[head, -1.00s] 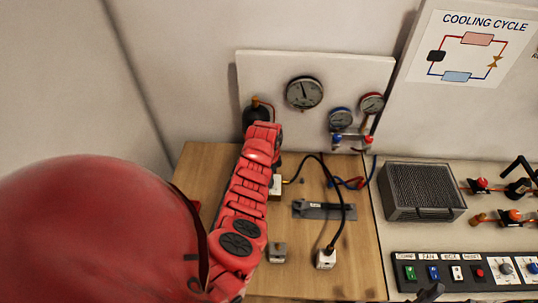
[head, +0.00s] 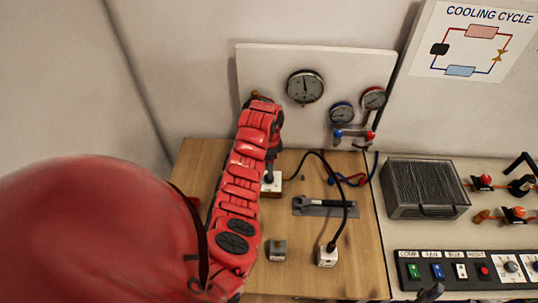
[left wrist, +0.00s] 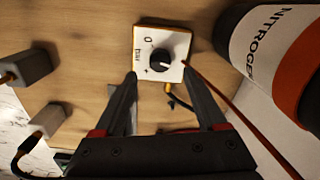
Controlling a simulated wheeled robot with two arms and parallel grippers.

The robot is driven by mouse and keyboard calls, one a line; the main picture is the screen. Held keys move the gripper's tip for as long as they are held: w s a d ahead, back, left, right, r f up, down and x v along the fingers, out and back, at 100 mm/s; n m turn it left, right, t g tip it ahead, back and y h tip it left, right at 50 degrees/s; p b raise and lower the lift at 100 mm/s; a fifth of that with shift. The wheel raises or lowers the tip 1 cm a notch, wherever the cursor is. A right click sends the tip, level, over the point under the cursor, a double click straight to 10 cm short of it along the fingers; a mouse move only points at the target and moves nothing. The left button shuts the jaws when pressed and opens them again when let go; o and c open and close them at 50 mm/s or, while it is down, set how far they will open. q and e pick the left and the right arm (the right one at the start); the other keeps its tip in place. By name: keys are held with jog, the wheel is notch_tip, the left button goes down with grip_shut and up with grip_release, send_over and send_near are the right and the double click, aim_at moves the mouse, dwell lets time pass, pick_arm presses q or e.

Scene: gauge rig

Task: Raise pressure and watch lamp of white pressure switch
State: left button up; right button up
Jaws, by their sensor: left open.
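In the left wrist view a white box with a black knob (left wrist: 161,60), marked "bar", lies just beyond my open left gripper (left wrist: 160,80). The fingers are apart, on either side of the knob's line, and hold nothing. In the head view this white box (head: 272,187) shows beside my left arm, which hides part of it and most of the gripper. A white block with a black cable (head: 327,257), likely the white pressure switch, stands near the board's front. I cannot make out a lit lamp on it. A large round gauge (head: 305,87) hangs on the back panel.
A grey block (head: 277,250) stands left of the white block. A dark flat tool (head: 325,207) lies behind them. Two smaller gauges (head: 341,112) hang at right. A nitrogen bottle (left wrist: 270,50) is close right in the wrist view. A switch panel (head: 450,270) is at right.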

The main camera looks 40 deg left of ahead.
pick_arm(q)
notch_tip(320, 180, up, 12)
jog(key=p, duration=0.3)
jog(key=shift+f, duration=0.15)
dwell(0.4)
